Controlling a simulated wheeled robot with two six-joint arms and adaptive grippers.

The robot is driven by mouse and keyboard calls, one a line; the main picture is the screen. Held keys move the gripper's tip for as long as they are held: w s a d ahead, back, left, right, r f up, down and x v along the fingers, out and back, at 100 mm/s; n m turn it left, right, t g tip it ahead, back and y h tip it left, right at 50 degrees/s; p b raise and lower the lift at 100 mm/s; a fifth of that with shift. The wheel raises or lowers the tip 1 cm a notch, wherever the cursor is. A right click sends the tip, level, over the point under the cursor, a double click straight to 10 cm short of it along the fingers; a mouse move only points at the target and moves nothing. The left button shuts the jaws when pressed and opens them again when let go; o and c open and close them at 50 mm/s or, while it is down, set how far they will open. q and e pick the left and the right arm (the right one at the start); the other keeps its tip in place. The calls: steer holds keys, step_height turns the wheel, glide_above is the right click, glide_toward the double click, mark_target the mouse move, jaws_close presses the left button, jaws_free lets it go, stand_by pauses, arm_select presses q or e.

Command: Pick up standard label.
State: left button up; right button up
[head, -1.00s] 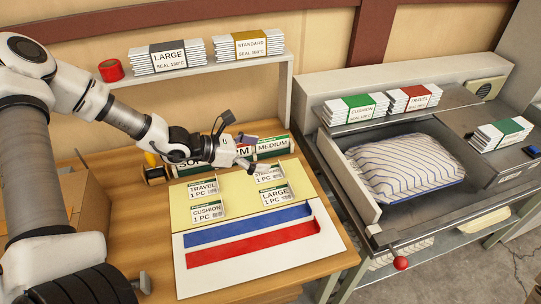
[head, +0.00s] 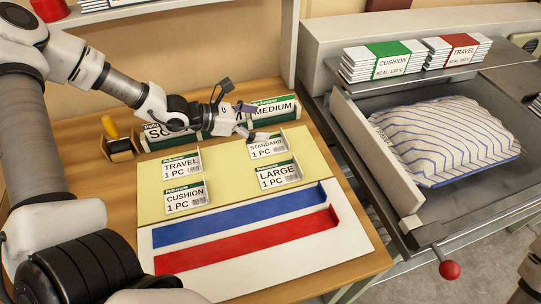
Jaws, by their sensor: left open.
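The standard label (head: 268,150) is a small white card with a green top strip, reading "STANDARD 1 PC". It stands at the back right of the yellow board. My left gripper (head: 248,122) is open above and just behind it, with one finger reaching down over the label's top edge. I cannot tell whether the finger touches it. The travel label (head: 182,168), cushion label (head: 186,197) and large label (head: 279,176) stand on the same board. Part of my right arm shows at the lower right edge, but its gripper is not visible.
Rolls marked SOFT and MEDIUM (head: 273,110) lie behind the board. Blue (head: 240,214) and red (head: 245,240) strips lie in front. A striped pillow (head: 446,138) rests in the machine on the right, which has a red-knobbed lever (head: 449,270).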

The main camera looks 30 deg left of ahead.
arm_select(q)
steer(key=b, duration=0.3)
glide_toward(284, 142)
steer(key=shift+w+d+r, duration=0.2)
steer(key=shift+w+d, duration=0.1)
steer(key=shift+w, duration=0.2)
steer(key=shift+w+d+r, duration=0.2)
steer(key=shift+w+d, duration=0.15)
steer(key=shift+w, duration=0.15)
steer(key=shift+x, duration=1.3)
steer(key=x, duration=0.5)
steer(key=shift+s+d+r+b, duration=0.1)
steer(key=shift+d+r+b, duration=0.1)
steer(key=shift+b, duration=0.1)
steer(key=shift+a, duration=0.1)
arm_select(e)
step_height(284, 142, down, 6)
steer(key=shift+r, duration=0.15)
arm_select(q)
steer(key=shift+s, duration=0.1)
steer(key=c, duration=0.8)
